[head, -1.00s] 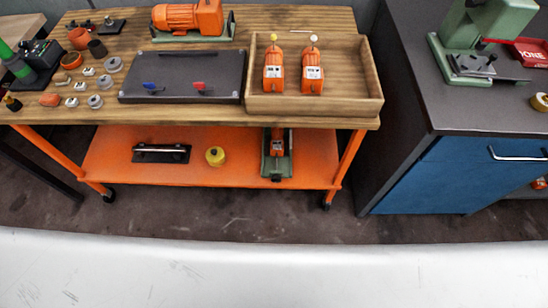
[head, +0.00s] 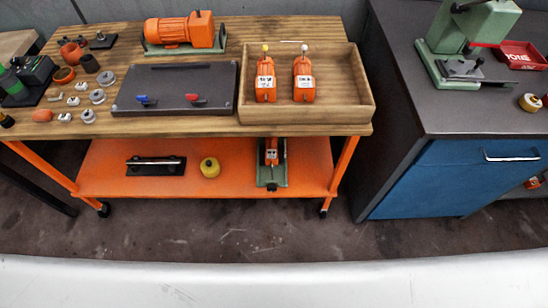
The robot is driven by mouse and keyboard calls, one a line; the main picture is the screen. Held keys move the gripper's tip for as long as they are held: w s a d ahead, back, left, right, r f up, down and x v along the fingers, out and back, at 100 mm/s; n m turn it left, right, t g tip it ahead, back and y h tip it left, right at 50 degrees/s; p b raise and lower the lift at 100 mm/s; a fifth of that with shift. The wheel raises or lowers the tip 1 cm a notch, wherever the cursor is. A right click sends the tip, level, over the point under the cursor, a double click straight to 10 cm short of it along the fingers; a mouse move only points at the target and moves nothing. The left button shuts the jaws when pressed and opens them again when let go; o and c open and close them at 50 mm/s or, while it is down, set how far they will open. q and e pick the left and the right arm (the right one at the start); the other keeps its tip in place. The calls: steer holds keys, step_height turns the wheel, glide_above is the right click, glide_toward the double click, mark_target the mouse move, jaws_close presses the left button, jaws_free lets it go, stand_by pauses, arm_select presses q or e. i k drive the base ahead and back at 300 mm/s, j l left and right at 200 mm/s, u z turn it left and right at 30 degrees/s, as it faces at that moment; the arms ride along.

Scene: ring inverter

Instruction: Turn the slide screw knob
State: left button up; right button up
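I cannot clearly make out a slide screw knob. A black base with a metal rod (head: 155,166) lies on the left of the orange lower shelf (head: 225,181); any knob on it is too small to tell. A green and orange device (head: 271,165) stands on the same shelf to the right. Two orange units, one with a yellow-tipped lever (head: 265,82) and one with a white-tipped lever (head: 303,80), stand upright in a wooden tray (head: 345,117). Neither of my grippers is in view.
A wooden workbench (head: 200,126) holds an orange motor (head: 180,32), a dark plate with blue and red levers (head: 190,75), and several small parts. A yellow round part (head: 210,167) sits on the shelf. A blue cabinet (head: 450,180) carries a green press (head: 465,45). Open floor (head: 240,232) lies in front.

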mark_target(272, 187)
steer(key=i+l, duration=0.1)
steer(key=l, duration=0.2)
steer(key=i+l, duration=0.1)
steer(key=l, duration=0.25)
steer(key=i+l, duration=0.1)
steer(key=l, duration=0.2)
steer(key=l+u, duration=0.3)
steer(key=u, duration=0.15)
steer(key=i+l+u, duration=0.1)
steer(key=l+u, duration=0.55)
steer(key=u, duration=0.65)
